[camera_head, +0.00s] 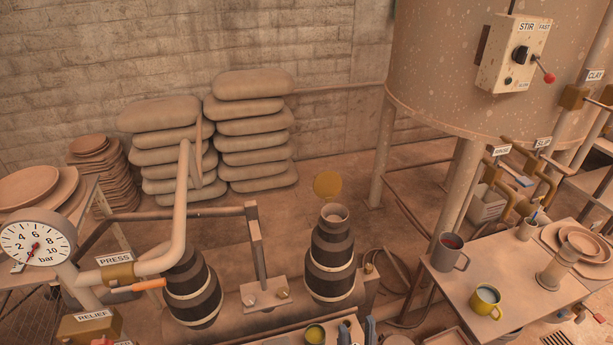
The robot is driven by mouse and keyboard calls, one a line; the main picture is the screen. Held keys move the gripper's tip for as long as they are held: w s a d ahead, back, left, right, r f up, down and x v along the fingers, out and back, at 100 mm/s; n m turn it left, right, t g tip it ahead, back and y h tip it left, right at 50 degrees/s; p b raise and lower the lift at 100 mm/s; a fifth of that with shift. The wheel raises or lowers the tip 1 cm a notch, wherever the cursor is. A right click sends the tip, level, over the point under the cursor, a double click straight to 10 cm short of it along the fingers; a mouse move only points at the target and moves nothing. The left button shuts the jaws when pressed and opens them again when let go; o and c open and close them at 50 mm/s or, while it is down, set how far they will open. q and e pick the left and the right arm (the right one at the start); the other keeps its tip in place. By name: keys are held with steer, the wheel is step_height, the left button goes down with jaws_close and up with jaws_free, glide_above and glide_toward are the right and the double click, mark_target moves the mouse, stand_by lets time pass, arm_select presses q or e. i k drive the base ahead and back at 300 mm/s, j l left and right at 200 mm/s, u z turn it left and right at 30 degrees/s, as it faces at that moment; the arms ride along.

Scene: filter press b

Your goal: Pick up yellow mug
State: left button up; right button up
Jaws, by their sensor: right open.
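The yellow mug (484,308) stands upright on the table at the lower right, with its handle toward the lower right and pale contents inside. My right gripper (357,332) shows only as two blue-grey fingertips at the bottom edge, apart from each other with nothing visible between them. It is well to the left of the mug and not touching it. My left gripper is not in view.
A grey mug (446,256) with dark red contents stands behind and left of the yellow mug. A tan pedestal cup (553,271) and stacked bowls (581,243) stand to its right. A small yellow-rimmed cup (315,335) is left of my fingertips. Black ribbed cylinders (331,262) rise behind.

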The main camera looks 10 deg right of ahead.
mark_target(485, 297)
steer(key=z, duration=1.85)
steer(key=i+l, duration=0.15)
steer(key=l, duration=0.2)
steer(key=i+l, duration=0.15)
steer(key=l, duration=0.25)
steer(key=i+l, duration=0.1)
steer(key=l, duration=0.25)
steer(key=i+l, duration=0.15)
steer(key=l, duration=0.2)
steer(key=l+u, duration=0.1)
steer(key=u, duration=0.3)
steer(key=l+u, duration=0.15)
steer(key=u, duration=0.3)
steer(key=i+l+u, duration=0.1)
steer(key=u, duration=0.3)
steer(key=i, duration=0.45)
